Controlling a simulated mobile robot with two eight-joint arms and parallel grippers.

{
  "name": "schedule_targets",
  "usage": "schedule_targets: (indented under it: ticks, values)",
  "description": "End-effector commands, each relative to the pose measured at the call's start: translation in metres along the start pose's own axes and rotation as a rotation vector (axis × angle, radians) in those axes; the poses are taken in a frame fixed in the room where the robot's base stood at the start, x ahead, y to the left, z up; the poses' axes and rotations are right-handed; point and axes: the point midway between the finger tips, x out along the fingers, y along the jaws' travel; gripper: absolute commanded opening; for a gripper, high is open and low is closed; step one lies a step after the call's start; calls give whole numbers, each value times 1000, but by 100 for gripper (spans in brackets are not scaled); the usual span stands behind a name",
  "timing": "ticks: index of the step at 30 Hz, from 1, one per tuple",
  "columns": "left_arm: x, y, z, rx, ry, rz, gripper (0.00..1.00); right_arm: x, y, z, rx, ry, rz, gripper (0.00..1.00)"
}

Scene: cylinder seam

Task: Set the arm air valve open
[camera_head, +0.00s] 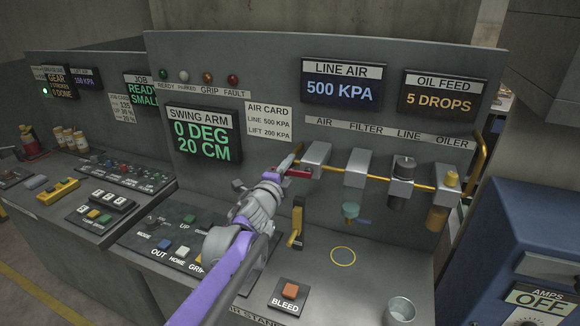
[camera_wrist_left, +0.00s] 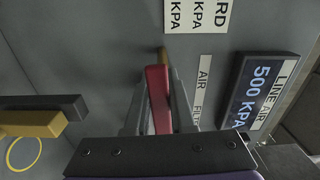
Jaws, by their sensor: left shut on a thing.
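The arm air valve's red lever (camera_head: 299,173) shows beside the grey block (camera_head: 316,158) under the AIR label, at the left end of the brass air line. My left gripper (camera_head: 283,174) is at this lever, and the arm hides part of it. In the left wrist view the red lever (camera_wrist_left: 158,92) lies lengthwise between the two fingers of my left gripper (camera_wrist_left: 160,112), which is shut on it. A short brass piece shows just beyond the lever's end. LINE AIR display (camera_head: 342,86) reads 500 KPA. My right gripper is not in view.
A yellow and black upright handle (camera_head: 298,222) stands just right of my left forearm. The BLEED button (camera_head: 290,291), a clear cup (camera_head: 400,311) and a yellow ring mark (camera_head: 343,256) are on the bench.

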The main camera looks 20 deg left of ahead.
Motion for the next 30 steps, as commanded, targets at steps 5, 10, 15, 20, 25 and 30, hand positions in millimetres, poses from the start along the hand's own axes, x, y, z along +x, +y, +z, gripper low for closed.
schedule_targets:
  ticks: [5,10,15,20,25,30]
  values:
    - [0,-4,0,47,-1,-1,0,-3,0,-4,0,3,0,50]
    - [0,-4,0,62,0,0,0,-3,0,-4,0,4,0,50]
    - [0,-4,0,64,0,0,0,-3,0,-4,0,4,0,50]
    - [0,-4,0,63,0,0,0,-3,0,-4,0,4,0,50]
    - [0,-4,0,63,0,0,49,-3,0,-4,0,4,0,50]
    - [0,-4,0,63,0,0,52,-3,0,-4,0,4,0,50]
